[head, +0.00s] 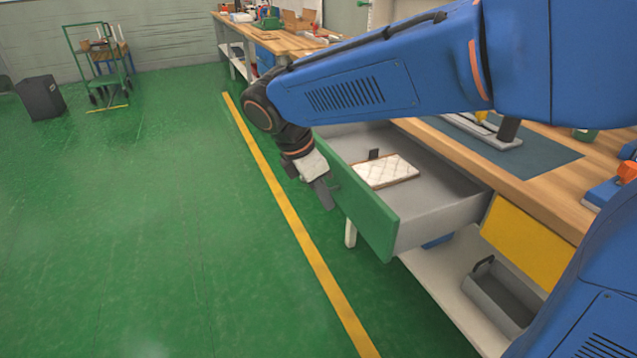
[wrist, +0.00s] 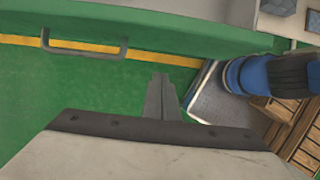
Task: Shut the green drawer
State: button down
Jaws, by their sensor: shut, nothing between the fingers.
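The green drawer (head: 372,222) stands well open from the workbench, its green front facing the aisle. Inside its grey tray lies a white quilted pad with a brown edge (head: 388,171), and a small dark piece stands behind it. My gripper (head: 326,194) is shut and empty, pointing down on the aisle side of the drawer front, close to it; I cannot tell whether it touches. In the wrist view the shut fingers (wrist: 160,98) lie below the green front (wrist: 150,22), right of its grey bar handle (wrist: 85,50).
The workbench top (head: 545,190) lies right of the drawer, with a dark mat on it. A yellow drawer front (head: 528,241) is beside the green one, above a lower shelf with a grey bin (head: 500,296).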

aim_at(345, 198)
jog(key=shift+w+d+f, duration=0.3)
jog(key=shift+d, duration=0.45)
jog(key=shift+w+d+f, duration=0.3)
jog(key=shift+d, duration=0.4)
jog(key=shift+w+d+f, duration=0.3)
jog(key=shift+d, duration=0.45)
jog(key=shift+d, duration=0.1)
jog(key=w+d, duration=0.3)
jog(key=d, duration=0.5)
jog(key=w+d, duration=0.3)
jog(key=d, duration=0.5)
jog(key=w+d, duration=0.4)
jog(key=d, duration=0.4)
jog(key=shift+w+d, duration=0.15)
jog(key=shift+d, duration=0.1)
jog(key=shift+r, duration=0.1)
